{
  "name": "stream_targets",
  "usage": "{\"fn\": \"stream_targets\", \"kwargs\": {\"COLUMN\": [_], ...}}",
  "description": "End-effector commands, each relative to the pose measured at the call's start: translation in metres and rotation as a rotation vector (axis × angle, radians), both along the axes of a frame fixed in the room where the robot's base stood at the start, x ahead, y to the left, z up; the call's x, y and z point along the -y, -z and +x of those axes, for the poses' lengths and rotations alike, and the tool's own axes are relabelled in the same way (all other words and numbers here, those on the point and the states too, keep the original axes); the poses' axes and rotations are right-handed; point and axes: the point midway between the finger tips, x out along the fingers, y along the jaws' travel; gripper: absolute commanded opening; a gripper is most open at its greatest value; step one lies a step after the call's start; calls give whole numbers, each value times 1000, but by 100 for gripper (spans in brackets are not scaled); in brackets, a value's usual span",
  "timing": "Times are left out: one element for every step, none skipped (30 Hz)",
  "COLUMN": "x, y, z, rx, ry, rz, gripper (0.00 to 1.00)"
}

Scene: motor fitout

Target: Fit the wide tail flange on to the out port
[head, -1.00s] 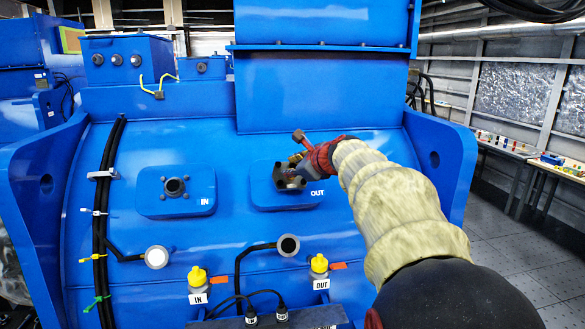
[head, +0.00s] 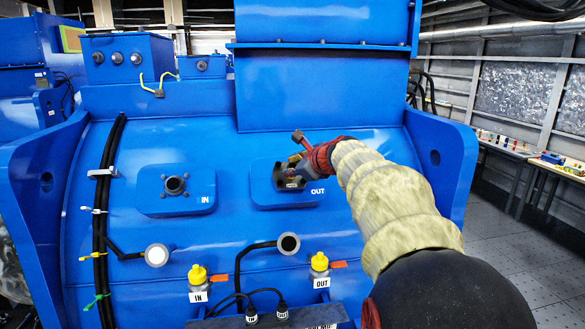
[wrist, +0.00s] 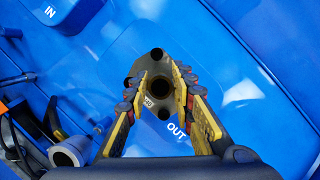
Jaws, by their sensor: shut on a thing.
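The dark flange (wrist: 160,68) has a central bore and smaller holes around it. My gripper (wrist: 161,80) is shut on it, with yellow-edged fingers on two opposite sides. In the head view the flange (head: 291,185) is over the raised blue OUT pad (head: 262,190), low against it. My gripper (head: 296,168) reaches it from the upper right. The OUT label (wrist: 176,130) shows beside the flange in the wrist view. The out port itself is hidden under the flange, and I cannot tell whether they touch.
The IN pad (head: 150,205) with its bare dark port (head: 174,186) is to the left. Black cables (head: 108,180) run down the left side.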

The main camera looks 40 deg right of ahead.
Motion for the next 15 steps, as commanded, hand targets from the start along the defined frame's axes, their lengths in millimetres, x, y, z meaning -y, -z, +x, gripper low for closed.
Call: {"fn": "stream_targets", "kwargs": {"x": [0,0,1,1,1,1,1,1,1,1,1,1,1,1,1], "y": [-6,-6,-5,-5,-6,-6,-5,-5,-4,-3,-3,-2,-2,-2,-1], "z": [0,1,1,1,1,1,1,1,1,1,1,1,1,1,1], "rx": [8,8,8,8,10,8,8,8,7,6,6,5,4,4,3], "ry": [1,1,1,1,2,1,1,1,2,1,1,1,1,1,1], "rz": [-6,-6,-6,-6,-7,-6,-6,-6,-5,-4,-4,-4,-4,-3,-3], "gripper": [0,0,0,0,26,28,30,32,34,36,37,40,41,43,45]}}
